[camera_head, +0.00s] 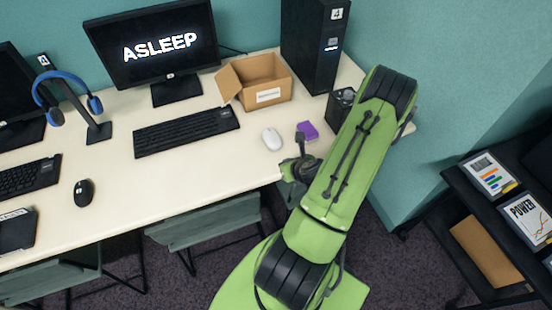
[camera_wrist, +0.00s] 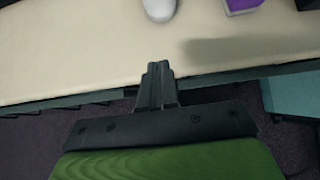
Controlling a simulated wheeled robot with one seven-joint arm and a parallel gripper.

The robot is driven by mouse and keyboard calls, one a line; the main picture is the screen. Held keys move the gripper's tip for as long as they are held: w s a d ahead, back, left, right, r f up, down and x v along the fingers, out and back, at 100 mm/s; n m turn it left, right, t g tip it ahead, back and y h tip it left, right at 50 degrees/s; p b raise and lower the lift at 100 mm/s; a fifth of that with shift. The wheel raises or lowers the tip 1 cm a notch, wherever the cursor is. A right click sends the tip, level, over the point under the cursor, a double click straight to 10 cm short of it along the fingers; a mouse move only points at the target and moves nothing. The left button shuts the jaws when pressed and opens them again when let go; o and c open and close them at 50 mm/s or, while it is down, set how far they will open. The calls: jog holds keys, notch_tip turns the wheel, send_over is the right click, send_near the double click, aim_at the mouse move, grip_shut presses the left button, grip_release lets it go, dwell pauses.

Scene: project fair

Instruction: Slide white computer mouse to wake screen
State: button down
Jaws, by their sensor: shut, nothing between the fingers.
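The white computer mouse (camera_head: 272,138) lies on the desk to the right of the black keyboard (camera_head: 187,131). Its lower end also shows at the top of the wrist view (camera_wrist: 160,8). The monitor (camera_head: 158,45) behind the keyboard reads "ASLEEP". My gripper (camera_head: 301,140) is close to the desk's front edge, a little right of the mouse and apart from it. In the wrist view the fingers (camera_wrist: 158,72) are together and empty, pointing towards the mouse.
A purple block (camera_head: 308,130) lies just right of the mouse. An open cardboard box (camera_head: 262,85) and a black computer tower (camera_head: 315,45) stand behind. A black mouse (camera_head: 84,192) and a headphone stand (camera_head: 98,131) are on the left. The desk's front middle is clear.

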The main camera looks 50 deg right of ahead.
aim_at(275, 150)
jog(key=x, duration=0.8)
jog(key=shift+w+d+r, duration=0.1)
jog(key=shift+w+d, duration=0.25)
jog(key=shift+w, duration=0.25)
jog(key=shift+w+d+r, duration=0.1)
jog(key=shift+w+d, duration=0.25)
jog(key=shift+w, duration=0.2)
jog(key=shift+w+d, duration=0.3)
jog(key=shift+w, duration=0.15)
